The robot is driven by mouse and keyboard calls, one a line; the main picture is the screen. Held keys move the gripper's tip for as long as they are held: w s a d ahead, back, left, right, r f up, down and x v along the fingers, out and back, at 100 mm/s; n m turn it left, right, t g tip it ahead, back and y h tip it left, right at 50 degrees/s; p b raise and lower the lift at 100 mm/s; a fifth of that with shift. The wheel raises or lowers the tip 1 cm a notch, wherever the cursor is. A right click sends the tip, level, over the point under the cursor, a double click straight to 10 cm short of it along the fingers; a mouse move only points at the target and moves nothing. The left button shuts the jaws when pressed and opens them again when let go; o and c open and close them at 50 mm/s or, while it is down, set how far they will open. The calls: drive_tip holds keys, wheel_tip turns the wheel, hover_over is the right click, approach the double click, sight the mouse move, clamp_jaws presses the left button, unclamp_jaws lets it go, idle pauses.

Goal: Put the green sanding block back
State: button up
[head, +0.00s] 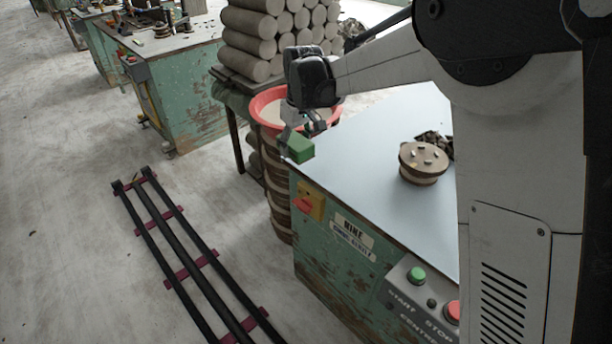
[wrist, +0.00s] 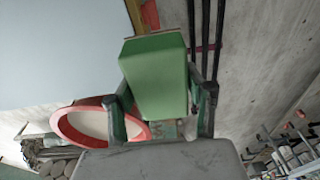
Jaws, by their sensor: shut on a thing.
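The green sanding block (head: 300,148) is held at the far left corner of the worktable, close to the table edge. My gripper (head: 292,132) is shut on the block. In the wrist view the block (wrist: 158,75) sits between the two fingers of my gripper (wrist: 160,108), its broad green face toward the camera. I cannot tell whether the block touches the tabletop.
The pale tabletop (head: 370,140) is mostly clear. A round wooden stand with small pieces on it (head: 423,160) is at the right, with dark scraps (head: 437,138) behind it. A red-rimmed tub (head: 262,104) stands beside the table. Black rails (head: 195,262) lie on the floor.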

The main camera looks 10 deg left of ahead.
drive_tip(key=shift+s+a, duration=0.15)
drive_tip(key=b, duration=0.1)
hover_over(322, 166)
drive_tip(key=f, duration=0.6)
drive_tip(key=shift+s+f, duration=0.2)
drive_tip(key=shift+f, duration=2.2)
drive_tip(key=shift+f+b, duration=0.15)
drive_tip(key=shift+b, duration=0.2)
drive_tip(key=o, duration=1.2)
wheel_tip(322, 166, up, 12)
drive_tip(key=s+d+p, duration=0.1)
drive_tip(key=shift+d, duration=0.4)
